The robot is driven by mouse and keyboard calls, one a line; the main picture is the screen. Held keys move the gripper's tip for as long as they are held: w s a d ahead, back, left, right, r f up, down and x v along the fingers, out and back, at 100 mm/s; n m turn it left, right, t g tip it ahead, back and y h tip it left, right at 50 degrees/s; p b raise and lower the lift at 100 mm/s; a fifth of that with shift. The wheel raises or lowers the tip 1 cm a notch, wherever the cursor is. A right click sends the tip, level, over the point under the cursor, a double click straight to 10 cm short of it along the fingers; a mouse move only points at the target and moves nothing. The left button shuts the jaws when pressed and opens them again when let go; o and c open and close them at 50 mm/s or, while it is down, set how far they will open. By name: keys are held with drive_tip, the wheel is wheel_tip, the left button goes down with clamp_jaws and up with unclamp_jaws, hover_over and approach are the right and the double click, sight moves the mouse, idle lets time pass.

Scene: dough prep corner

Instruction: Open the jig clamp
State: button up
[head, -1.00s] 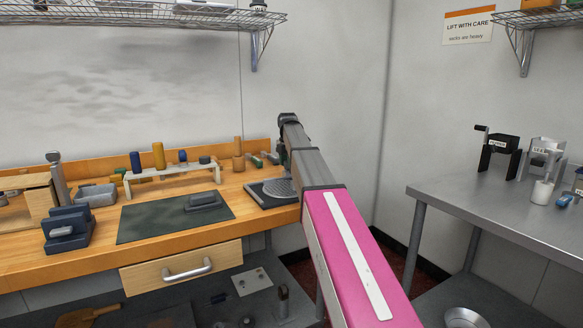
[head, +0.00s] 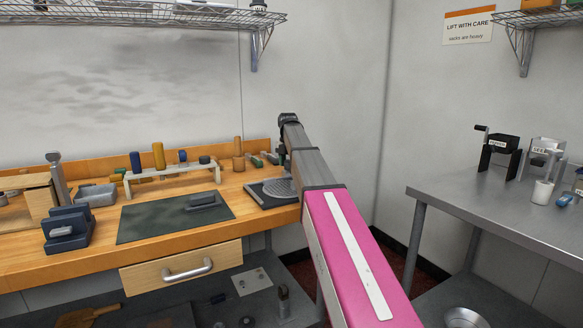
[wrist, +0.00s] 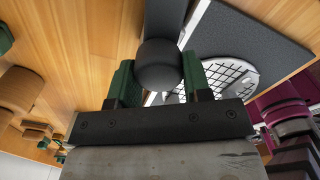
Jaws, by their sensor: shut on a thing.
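The jig clamp has a dark base plate (head: 262,203) at the right end of the wooden bench, with a grey round patterned plate (head: 279,187) on it. In the wrist view the patterned plate (wrist: 221,75) lies on the dark base (wrist: 265,50). A dark grey clamp lever (wrist: 166,18) ends in a round black knob (wrist: 158,62). My gripper (wrist: 159,84) has green fingers on either side of this knob and is shut on it. In the head view my arm hides most of the gripper and lever.
A dark green mat (head: 150,222) with a grey block (head: 202,201) lies left of the jig. A low rack (head: 172,173) with coloured pegs stands behind it. A drawer (head: 182,266) sits below the bench top. A steel table (head: 500,215) stands at right, across a gap.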

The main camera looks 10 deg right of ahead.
drive_tip(key=shift+n, duration=1.2)
drive_tip(key=shift+d+n, duration=0.1)
drive_tip(key=shift+n, duration=1.1)
